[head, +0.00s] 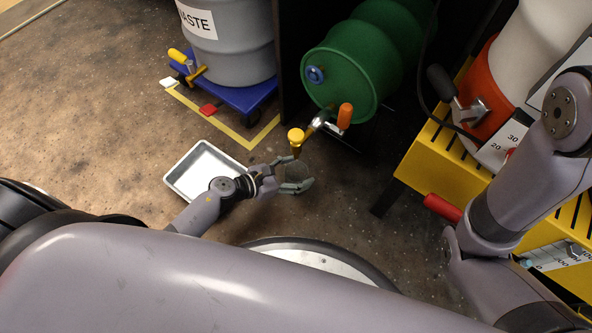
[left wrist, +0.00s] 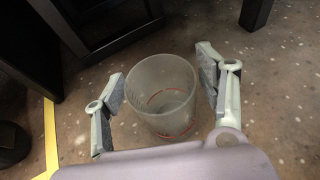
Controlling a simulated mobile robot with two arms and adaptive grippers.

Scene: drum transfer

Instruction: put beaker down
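A clear beaker (head: 295,172) is upright below the tap of the green drum (head: 340,75). It also shows in the left wrist view (left wrist: 162,95), where it looks empty and appears to stand on the floor. My left gripper (head: 302,172) has its fingers spread on either side of the beaker. In the left wrist view the fingers (left wrist: 160,85) are apart, with a gap at the left finger and a narrow one at the right.
A white tray (head: 178,182) lies on the floor left of the beaker. A grey waste drum (head: 235,50) stands on a blue dolly (head: 240,97) inside yellow floor tape (head: 222,124). A yellow platform (head: 432,160) is at the right. Floor at far left is clear.

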